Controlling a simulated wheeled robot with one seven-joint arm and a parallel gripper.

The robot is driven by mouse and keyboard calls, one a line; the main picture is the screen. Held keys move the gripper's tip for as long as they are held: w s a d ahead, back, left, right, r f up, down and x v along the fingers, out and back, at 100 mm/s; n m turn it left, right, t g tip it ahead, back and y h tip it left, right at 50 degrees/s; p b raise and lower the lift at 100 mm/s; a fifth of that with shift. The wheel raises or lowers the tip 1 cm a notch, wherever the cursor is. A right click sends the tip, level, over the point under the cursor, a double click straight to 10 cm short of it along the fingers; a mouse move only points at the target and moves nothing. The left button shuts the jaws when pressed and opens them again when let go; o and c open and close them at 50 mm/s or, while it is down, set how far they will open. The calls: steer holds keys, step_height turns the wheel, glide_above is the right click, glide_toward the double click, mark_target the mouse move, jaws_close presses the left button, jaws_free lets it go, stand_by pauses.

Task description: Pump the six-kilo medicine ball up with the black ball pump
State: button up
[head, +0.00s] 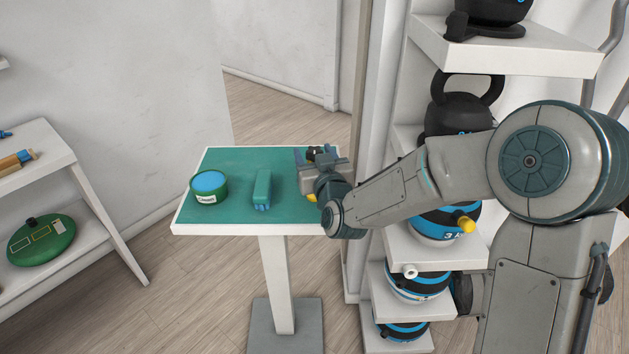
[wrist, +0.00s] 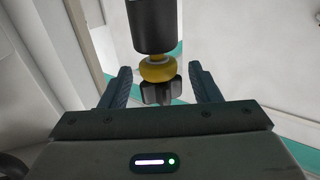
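A black cylinder with a yellow collar and a dark winged end, which looks like the black ball pump (wrist: 153,28), shows in the wrist view. Its winged end lies between the fingers of my gripper (wrist: 161,88), with a gap visible on each side. In the head view my gripper (head: 318,166) is over the right end of the table and mostly hides what is there. Banded balls sit on the rack at right: one marked 3 (head: 437,222) with a yellow plug, one below (head: 418,287) with a white plug, and a lower one (head: 405,331). I cannot read a six on any.
The white rack (head: 505,58) with black kettlebells (head: 455,108) stands close to my arm. A left shelf (head: 70,205) holds a green disc-shaped item (head: 42,240).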

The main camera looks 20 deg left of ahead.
jaws_close()
steer(key=shift+r, duration=0.4)
step_height(320, 180, up, 3)
steer(key=shift+r, duration=0.1)
steer(key=w+d+r, duration=0.2)
steer(key=d+r, duration=0.5)
steer(key=d, duration=0.4)
steer(key=shift+w+d, duration=0.15)
steer(key=shift+d, duration=0.05)
